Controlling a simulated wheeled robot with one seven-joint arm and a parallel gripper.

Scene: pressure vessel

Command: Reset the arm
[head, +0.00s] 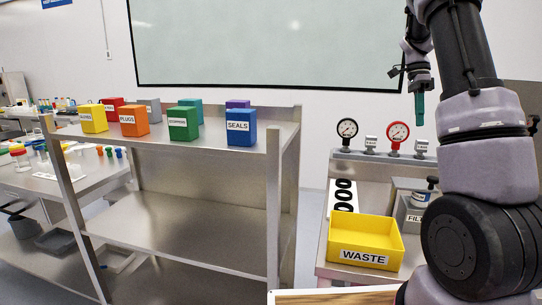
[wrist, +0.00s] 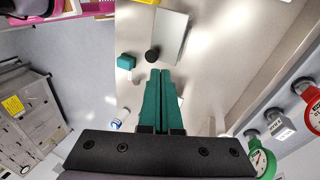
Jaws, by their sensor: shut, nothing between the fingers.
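My gripper (head: 419,106) hangs high at the upper right of the head view, fingers pointing down, in front of the white wall. It is above the gauge panel and apart from it. In the wrist view, the two green fingers of my gripper (wrist: 161,100) lie close together with nothing between them. My arm is raised and fills the right side of the head view, hiding part of the bench there.
A yellow WASTE bin (head: 365,243) stands on the right bench. At left, a steel shelf (head: 190,205) holds several coloured boxes. Air around my gripper looks clear.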

